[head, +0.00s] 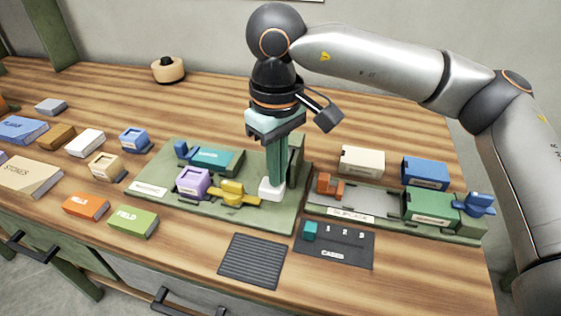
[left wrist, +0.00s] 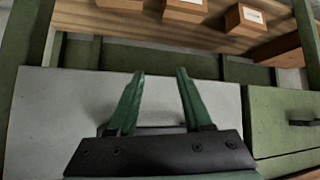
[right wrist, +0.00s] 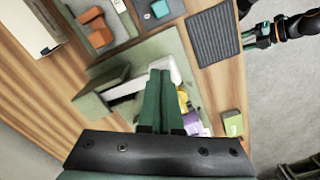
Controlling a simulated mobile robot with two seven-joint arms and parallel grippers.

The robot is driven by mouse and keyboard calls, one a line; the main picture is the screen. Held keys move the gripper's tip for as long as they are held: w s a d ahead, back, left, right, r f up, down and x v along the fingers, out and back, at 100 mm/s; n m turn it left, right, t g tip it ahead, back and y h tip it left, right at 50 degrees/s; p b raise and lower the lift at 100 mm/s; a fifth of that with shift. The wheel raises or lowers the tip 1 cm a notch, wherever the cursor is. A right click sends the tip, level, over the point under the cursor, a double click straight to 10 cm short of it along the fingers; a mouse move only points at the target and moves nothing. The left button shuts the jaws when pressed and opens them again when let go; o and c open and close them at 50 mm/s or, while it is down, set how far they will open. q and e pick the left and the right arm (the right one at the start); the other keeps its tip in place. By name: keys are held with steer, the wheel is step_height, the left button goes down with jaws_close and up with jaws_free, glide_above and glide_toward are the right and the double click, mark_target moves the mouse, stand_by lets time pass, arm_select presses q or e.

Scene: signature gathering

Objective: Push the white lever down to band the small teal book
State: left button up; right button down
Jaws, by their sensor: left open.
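The white lever (head: 270,190) has a block-shaped end low at the right of the green banding board (head: 268,219). My right gripper (head: 276,183) points down with its fingers together, and its tips are at the lever's end; I cannot tell whether they touch. In the right wrist view the shut fingers (right wrist: 161,75) overlap the white lever (right wrist: 177,72). The small teal book (head: 212,158) lies at the back of the board beside a blue block. My left gripper (left wrist: 160,80) is open and empty before a pale panel, away from the board.
A purple block (head: 193,182) and a yellow piece (head: 234,193) sit on the board. A second board with a green book (head: 430,208) stands at the right. A ribbed dark mat (head: 252,260) and a numbered card tray (head: 335,249) lie in front. Several books lie left.

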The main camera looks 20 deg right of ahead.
steer(key=shift+f, duration=0.25)
steer(key=shift+f+b, duration=0.3)
steer(key=shift+b, duration=0.1)
steer(key=shift+f, duration=0.1)
steer(key=shift+f+b, duration=0.9)
steer(key=shift+f, duration=0.2)
steer(key=shift+r, duration=0.1)
